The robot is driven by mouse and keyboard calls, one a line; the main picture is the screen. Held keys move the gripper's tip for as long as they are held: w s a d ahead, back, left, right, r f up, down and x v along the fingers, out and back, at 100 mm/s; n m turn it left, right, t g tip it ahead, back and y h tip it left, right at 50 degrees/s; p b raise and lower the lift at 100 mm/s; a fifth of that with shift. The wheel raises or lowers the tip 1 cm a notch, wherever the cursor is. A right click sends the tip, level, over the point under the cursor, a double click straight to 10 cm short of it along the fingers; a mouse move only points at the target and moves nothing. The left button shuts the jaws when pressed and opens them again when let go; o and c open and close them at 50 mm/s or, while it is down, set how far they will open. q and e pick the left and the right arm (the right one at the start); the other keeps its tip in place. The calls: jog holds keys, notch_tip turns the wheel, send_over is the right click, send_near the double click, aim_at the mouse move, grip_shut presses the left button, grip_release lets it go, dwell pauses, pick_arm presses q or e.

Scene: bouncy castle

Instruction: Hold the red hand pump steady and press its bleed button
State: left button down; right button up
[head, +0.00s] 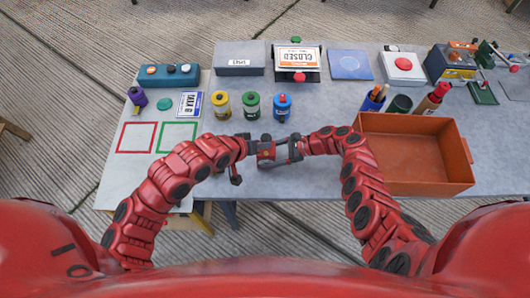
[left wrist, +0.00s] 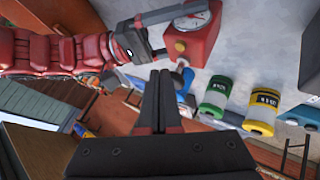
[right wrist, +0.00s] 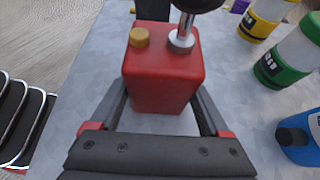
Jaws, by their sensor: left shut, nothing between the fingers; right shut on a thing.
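The red hand pump (head: 265,149) stands on the grey table between my two grippers. The right wrist view shows its red body (right wrist: 165,85), a brass-coloured bleed button (right wrist: 139,37) on top and a chrome shaft with a black knob. The button (left wrist: 180,46) and a round gauge (left wrist: 193,20) show in the left wrist view. My right gripper (right wrist: 165,112) is shut on the pump body, one finger on each side. My left gripper (left wrist: 160,75) is shut and empty, its fingertips close to the pump's button side. I cannot tell whether they touch.
Yellow (head: 221,104), green (head: 252,105) and blue-topped (head: 282,107) canisters stand just behind the pump. An orange tray (head: 462,178) is at the right, close to my right arm. Red and green outlined squares (head: 136,138) lie clear at the left.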

aim_at(272, 150)
pick_arm(q)
jog(key=shift+f, duration=1.35)
dwell(1.0)
jog(key=shift+f, duration=0.5)
dwell(0.3)
jog(key=shift+r, duration=0.5)
notch_tip(272, 150, up, 6)
dwell(0.6)
